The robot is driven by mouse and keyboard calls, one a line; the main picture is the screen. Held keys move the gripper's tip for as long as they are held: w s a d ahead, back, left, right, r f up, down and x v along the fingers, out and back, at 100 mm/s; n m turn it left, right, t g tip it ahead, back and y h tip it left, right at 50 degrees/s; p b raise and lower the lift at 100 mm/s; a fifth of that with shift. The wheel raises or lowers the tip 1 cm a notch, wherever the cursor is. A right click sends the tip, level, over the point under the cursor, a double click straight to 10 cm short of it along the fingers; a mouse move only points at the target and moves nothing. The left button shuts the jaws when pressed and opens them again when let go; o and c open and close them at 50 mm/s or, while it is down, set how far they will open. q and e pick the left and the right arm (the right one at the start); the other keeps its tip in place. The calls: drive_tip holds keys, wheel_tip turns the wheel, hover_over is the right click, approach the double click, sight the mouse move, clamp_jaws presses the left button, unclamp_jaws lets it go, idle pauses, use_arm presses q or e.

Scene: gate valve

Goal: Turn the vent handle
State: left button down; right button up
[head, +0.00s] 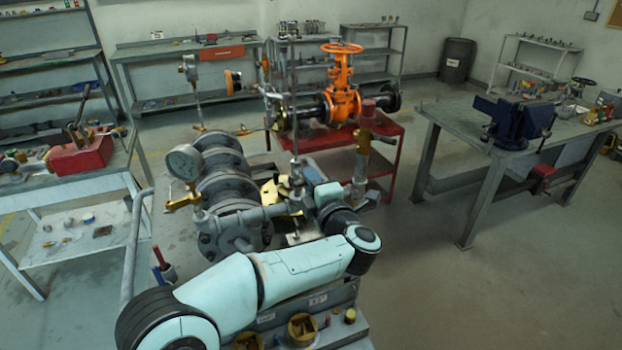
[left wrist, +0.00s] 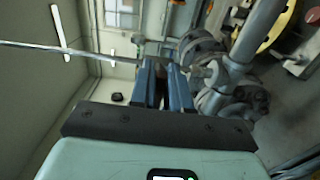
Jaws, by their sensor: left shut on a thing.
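My left arm comes in from the lower left of the head view, and its wrist ends at the pipework in the middle. My left gripper (head: 300,190) is small there and partly lost among the metal parts. In the left wrist view the two blue-grey fingers of my left gripper (left wrist: 163,72) are close together, shut on the vent handle, which they mostly hide. A thin metal rod (left wrist: 75,50) runs from the left edge to the fingertips. My right gripper is not in view.
A grey flanged valve body (head: 225,190) with a pressure gauge (head: 185,162) stands left of the gripper. A red cart (head: 390,140) with an orange gate valve (head: 341,95) is behind. A workbench with a blue vise (head: 515,122) is at right. The floor between is clear.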

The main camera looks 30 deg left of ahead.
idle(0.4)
use_arm(q)
drive_tip(key=c, duration=1.2)
unclamp_jaws()
drive_tip(key=shift+s+d, duration=0.1)
drive_tip(key=shift+d, duration=0.05)
drive_tip(key=b+v, duration=0.2)
drive_tip(key=v, duration=1.1)
drive_tip(key=shift+s, duration=0.1)
drive_tip(key=shift+f, duration=0.1)
